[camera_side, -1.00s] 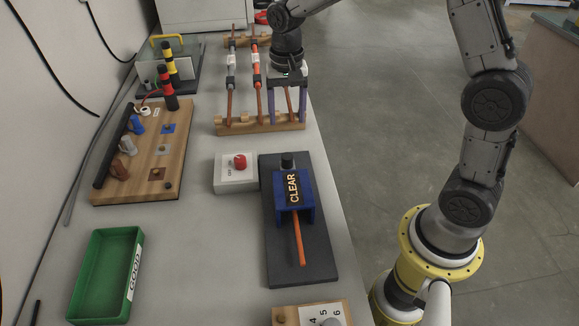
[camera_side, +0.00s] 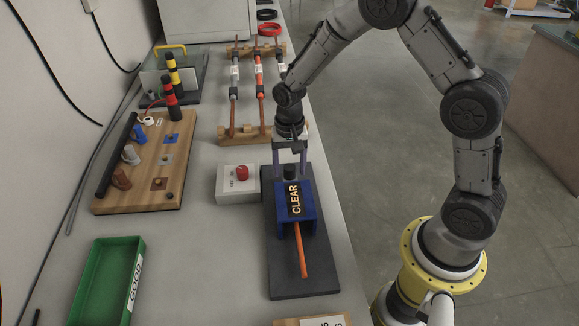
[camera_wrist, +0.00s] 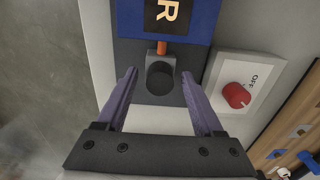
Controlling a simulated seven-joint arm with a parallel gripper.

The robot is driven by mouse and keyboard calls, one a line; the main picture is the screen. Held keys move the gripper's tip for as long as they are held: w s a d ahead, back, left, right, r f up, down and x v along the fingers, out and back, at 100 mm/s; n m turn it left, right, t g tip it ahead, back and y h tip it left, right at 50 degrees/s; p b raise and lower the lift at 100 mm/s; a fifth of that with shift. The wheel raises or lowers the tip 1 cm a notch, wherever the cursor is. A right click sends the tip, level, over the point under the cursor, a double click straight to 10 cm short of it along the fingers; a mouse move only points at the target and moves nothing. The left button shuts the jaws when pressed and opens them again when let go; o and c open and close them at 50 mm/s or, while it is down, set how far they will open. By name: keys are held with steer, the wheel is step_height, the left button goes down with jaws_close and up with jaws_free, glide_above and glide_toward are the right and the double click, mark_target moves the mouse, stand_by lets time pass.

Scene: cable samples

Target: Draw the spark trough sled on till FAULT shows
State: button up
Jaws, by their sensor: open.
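The spark trough is a blue housing (camera_side: 311,217) on a dark base plate (camera_side: 322,262), with a black sign (camera_side: 294,199) reading CLEAR in pale letters. An orange cable (camera_side: 301,255) sticks out of its front end. Behind the housing is the sled, a grey block with a dark round post (camera_wrist: 160,82), joined to a short orange piece entering the housing. My gripper (camera_side: 290,166) is open and points down at the post. In the wrist view my gripper (camera_wrist: 158,76) has one finger on each side of the post, with gaps; their height difference is unclear.
A white switch box (camera_side: 238,191) with a red knob (camera_side: 242,173) stands left of the base plate. A wooden rack (camera_side: 240,134) with several cables is behind. A green GOOD tray (camera_side: 103,282) and a wooden board (camera_side: 140,185) with coloured pieces are at left.

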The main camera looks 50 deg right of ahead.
jaws_close()
stand_by(0.4)
stand_by(1.1)
